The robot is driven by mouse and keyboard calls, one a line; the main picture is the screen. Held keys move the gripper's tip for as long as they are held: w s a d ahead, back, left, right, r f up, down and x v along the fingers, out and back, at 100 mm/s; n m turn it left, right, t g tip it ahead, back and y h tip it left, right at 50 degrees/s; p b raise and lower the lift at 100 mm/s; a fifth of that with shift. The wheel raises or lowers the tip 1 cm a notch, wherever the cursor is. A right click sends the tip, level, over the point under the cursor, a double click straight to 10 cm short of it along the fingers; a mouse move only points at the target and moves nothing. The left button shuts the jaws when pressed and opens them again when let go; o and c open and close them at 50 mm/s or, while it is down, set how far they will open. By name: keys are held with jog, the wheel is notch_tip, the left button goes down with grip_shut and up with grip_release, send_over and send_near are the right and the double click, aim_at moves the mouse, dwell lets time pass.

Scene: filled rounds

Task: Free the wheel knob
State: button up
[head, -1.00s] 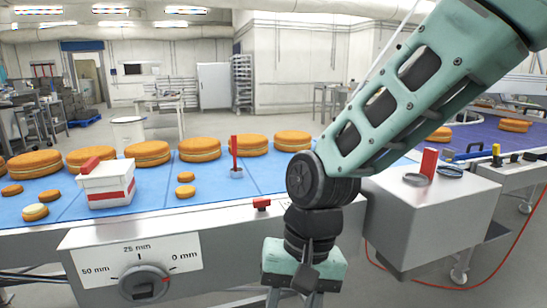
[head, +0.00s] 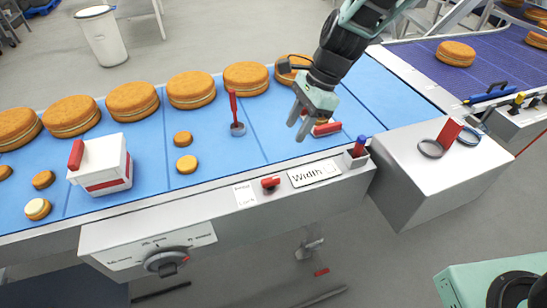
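A round grey dial (head: 167,262) with a red mark is on the front of the belt frame, under a printed scale. A small red knob (head: 270,184) sits on the frame's top edge, left of a plate reading "Width" (head: 314,173). I cannot tell which of these is the wheel knob. My gripper (head: 298,122) is above the blue belt, up and right of the red knob and apart from it. Its two fingers look spread, with nothing between them. A red piece (head: 327,128) lies just right of the fingers, partly hidden by my gripper.
Several filled rounds (head: 191,90) line the blue belt (head: 220,160). A white box with a red handle (head: 103,165) and a red-handled tool (head: 236,118) stand there. A red and blue piece (head: 358,146) sits at the frame's right end, beside a metal box (head: 425,185) bearing rings.

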aim_at(269, 179)
jog(key=p+x, duration=0.3)
jog(key=x, duration=1.4)
jog(key=shift+s+a+p, duration=0.1)
jog(key=shift+s+p, duration=0.05)
jog(key=shift+p, duration=0.2)
grip_shut()
